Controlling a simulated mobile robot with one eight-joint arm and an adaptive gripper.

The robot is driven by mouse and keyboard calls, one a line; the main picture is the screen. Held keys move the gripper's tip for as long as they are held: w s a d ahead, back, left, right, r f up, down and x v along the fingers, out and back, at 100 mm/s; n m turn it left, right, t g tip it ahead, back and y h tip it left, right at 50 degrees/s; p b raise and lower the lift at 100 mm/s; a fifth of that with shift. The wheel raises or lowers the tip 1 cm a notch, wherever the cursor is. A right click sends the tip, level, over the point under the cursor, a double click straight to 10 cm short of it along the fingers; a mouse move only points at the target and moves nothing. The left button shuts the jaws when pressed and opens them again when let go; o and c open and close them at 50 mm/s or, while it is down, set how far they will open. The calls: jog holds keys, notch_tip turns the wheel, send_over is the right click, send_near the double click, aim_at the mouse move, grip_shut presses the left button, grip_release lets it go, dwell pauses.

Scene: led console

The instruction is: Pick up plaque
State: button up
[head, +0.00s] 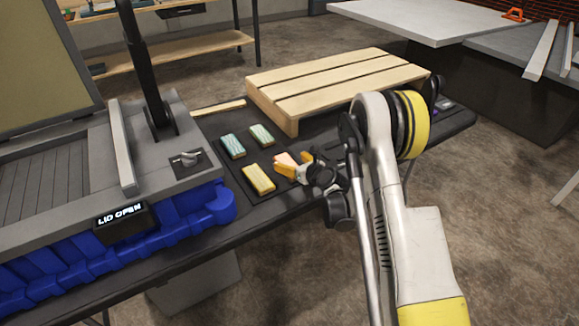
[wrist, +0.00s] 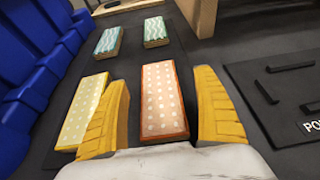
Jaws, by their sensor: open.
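Several small patterned blocks that look like plaques lie on the dark table. In the wrist view, an orange-pink one with pale dots (wrist: 163,100) lies between the fingers of my gripper (wrist: 162,110), which is open. A yellow dotted one (wrist: 83,108) lies just left of the left finger, which partly covers it. Two teal and white wavy ones lie farther off, at left (wrist: 108,41) and right (wrist: 155,30). In the head view, my gripper (head: 290,168) is over the pink plaque (head: 285,160), right of the yellow one (head: 259,179). Which plaque is meant is not shown.
A wooden pallet (head: 330,88) stands on the table behind the plaques. A blue-based machine with a "LID OPEN" display (head: 120,215) is at the left. A dark plate with raised bars (wrist: 290,95) lies right of my gripper in the wrist view.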

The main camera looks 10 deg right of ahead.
aim_at(283, 158)
jog(key=b+x, duration=0.2)
jog(key=x, duration=0.4)
jog(key=shift+a+f+b, duration=0.1)
jog(key=shift+a+b, duration=0.1)
jog(key=shift+b, duration=0.2)
jog(key=c, duration=1.3)
